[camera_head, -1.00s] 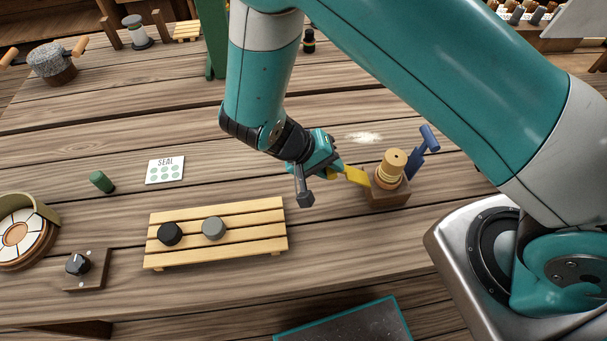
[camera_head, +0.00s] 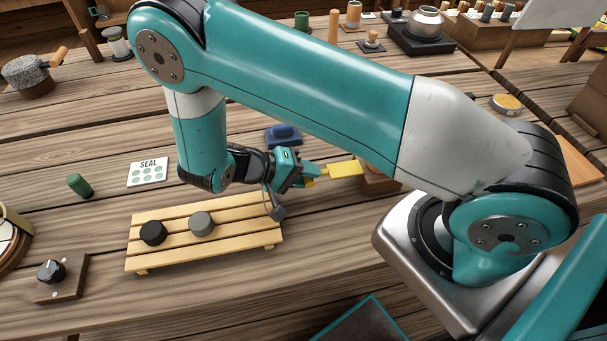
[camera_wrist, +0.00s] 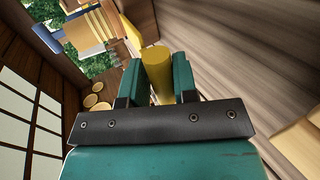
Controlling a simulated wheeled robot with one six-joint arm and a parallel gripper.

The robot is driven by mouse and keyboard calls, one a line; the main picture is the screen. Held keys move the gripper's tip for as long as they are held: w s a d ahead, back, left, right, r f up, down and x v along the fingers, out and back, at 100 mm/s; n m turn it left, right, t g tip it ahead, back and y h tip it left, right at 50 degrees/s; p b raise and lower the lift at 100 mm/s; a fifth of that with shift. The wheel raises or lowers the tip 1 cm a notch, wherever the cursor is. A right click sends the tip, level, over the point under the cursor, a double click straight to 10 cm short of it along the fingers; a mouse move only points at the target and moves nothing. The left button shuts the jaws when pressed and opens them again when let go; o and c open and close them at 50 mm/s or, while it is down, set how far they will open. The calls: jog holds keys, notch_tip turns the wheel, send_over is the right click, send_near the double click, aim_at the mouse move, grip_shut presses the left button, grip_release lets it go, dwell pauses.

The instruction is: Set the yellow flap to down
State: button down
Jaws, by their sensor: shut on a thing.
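The yellow flap (camera_head: 345,169) sticks out to the left of a brown wooden block (camera_head: 380,185), roughly level in the head view. My gripper (camera_head: 310,174) comes from the left and is shut on the flap's outer end. In the wrist view, a yellow piece of the flap (camera_wrist: 158,72) lies between my two teal jaws. My arm hides most of the block and its tan stacked top in the head view. A blue flap (camera_wrist: 42,38) beside tan wooden parts shows at the upper left of the wrist view.
A slatted board (camera_head: 230,237) with a black puck (camera_head: 153,233) and a grey puck (camera_head: 201,223) lies below my gripper. A blue object (camera_head: 283,136) stands just behind it. A SEAL card (camera_head: 148,179) and a green cylinder (camera_head: 80,186) are at left.

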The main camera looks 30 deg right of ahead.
jog(key=shift+d+f, duration=0.1)
jog(key=shift+f, duration=0.05)
jog(key=c, duration=1)
grip_release()
jog(key=shift+d, duration=0.15)
jog(key=shift+a, duration=0.2)
